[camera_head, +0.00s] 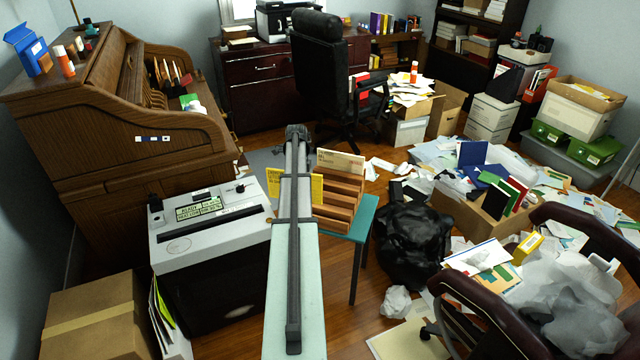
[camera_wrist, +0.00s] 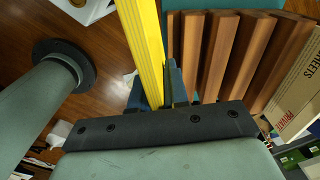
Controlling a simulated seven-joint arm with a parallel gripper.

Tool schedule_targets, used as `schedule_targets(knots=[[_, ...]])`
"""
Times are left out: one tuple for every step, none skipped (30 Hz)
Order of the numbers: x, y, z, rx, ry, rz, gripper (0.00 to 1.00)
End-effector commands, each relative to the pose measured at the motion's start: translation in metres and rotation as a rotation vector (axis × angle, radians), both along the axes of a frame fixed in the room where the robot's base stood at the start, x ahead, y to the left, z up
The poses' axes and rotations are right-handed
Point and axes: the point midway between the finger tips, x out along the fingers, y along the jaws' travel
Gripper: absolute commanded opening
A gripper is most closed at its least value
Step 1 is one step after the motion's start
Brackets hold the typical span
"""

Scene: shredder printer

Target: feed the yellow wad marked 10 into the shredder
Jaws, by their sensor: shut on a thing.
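The yellow wad (camera_wrist: 143,45) is a thick stack of yellow sheets, seen edge-on in the wrist view. My gripper (camera_wrist: 157,92) is shut on it, with dark blue fingers on both sides. In the head view yellow shows on both sides of my arm (camera_head: 317,187), which hides the gripper and the wad's middle. I cannot read a 10 on it. The shredder (camera_head: 202,254) is a white-topped machine with a black front at the left. Its dark feed slot (camera_head: 213,222) runs across the top, left of the wad, and nothing stands in it.
A wooden sorter (camera_head: 341,202) stands on a teal table (camera_head: 364,216) beside the wad and holds a tan packet (camera_head: 341,163). A roll-top desk (camera_head: 130,130) stands behind the shredder. A black bag (camera_head: 412,245) and paper piles lie at the right.

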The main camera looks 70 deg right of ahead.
Motion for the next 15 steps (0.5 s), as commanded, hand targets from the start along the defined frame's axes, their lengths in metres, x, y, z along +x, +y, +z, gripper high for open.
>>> schedule_targets(knots=[[0.021, 0.008, 0.002, 0.0, 0.0, 0.027, 0.0], [0.031, 0.013, 0.003, -0.001, 0.0, 0.041, 0.0], [0.045, 0.019, 0.005, -0.001, 0.0, 0.06, 0.0], [0.055, 0.024, 0.006, -0.001, 0.0, 0.073, 0.0], [0.066, 0.029, 0.008, -0.001, 0.0, 0.087, 0.0], [0.079, 0.036, 0.009, -0.001, 0.0, 0.106, 0.0], [0.09, 0.042, 0.011, -0.001, 0.0, 0.12, 0.0], [0.1, 0.048, 0.012, 0.0, 0.0, 0.134, 0.0], [0.113, 0.055, 0.014, 0.0, 0.0, 0.153, 0.0], [0.123, 0.061, 0.015, 0.0, 0.0, 0.166, 0.0], [0.133, 0.068, 0.016, 0.0, 0.0, 0.18, 0.0], [0.145, 0.076, 0.018, 0.0, 0.0, 0.199, 0.0], [0.155, 0.082, 0.019, 0.0, 0.0, 0.213, 0.0], [0.165, 0.089, 0.021, 0.0, 0.0, 0.227, 0.0], [0.177, 0.098, 0.022, 0.0, 0.0, 0.246, 0.0]])
